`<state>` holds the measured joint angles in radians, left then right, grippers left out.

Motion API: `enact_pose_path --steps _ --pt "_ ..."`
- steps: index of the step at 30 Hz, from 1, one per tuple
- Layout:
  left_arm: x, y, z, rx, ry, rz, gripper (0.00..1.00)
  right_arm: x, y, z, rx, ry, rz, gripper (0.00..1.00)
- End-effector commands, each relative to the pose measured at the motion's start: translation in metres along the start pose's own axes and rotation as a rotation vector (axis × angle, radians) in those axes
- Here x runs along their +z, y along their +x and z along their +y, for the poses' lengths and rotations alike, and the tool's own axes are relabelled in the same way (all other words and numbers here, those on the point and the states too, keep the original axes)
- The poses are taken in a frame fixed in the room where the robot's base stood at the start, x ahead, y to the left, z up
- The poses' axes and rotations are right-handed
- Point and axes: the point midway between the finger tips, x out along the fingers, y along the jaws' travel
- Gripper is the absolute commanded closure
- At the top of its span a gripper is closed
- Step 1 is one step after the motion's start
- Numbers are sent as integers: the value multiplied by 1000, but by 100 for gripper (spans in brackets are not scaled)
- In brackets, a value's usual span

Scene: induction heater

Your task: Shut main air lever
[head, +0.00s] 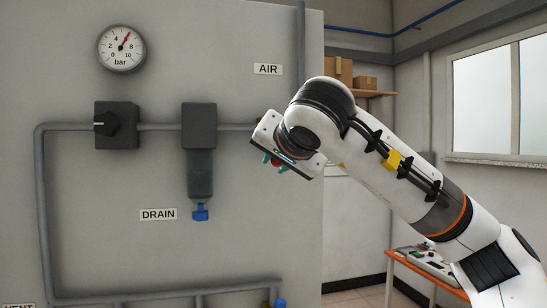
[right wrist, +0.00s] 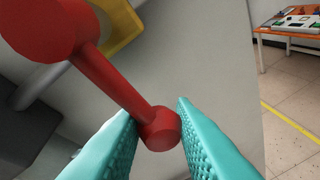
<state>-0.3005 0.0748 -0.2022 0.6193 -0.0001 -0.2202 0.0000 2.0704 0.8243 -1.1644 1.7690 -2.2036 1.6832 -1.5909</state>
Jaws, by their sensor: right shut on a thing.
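The air lever (right wrist: 112,83) is red, with a thick round hub at the upper left and a rounded knob at its other end in the right wrist view. My right gripper (right wrist: 157,113) has its teal fingers on either side of the knob and is shut on it. In the head view my right gripper (head: 274,163) is at the panel's right part, below the AIR label (head: 268,69). There my wrist hides nearly all of the lever. My left gripper is not in view.
A yellow part (right wrist: 118,35) sits behind the lever. The grey panel (head: 240,220) carries pipes, a pressure gauge (head: 121,49) reading about 6 bar, a black knob box (head: 117,125) and a filter (head: 199,150) with a blue drain. An orange-edged table (head: 425,265) stands at right.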

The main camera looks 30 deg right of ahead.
Motion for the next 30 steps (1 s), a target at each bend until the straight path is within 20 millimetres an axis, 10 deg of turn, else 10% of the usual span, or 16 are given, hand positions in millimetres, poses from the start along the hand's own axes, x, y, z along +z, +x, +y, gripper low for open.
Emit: enact_pose_path --steps 15,16,19,30 --pt "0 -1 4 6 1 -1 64 6 -2 1 3 -9 -15 100" --pt "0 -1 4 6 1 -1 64 6 -2 1 3 -9 -14 72" --pt "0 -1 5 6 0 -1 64 5 -2 0 2 -9 -12 56" --pt "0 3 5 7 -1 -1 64 2 -7 0 2 -12 -10 56"
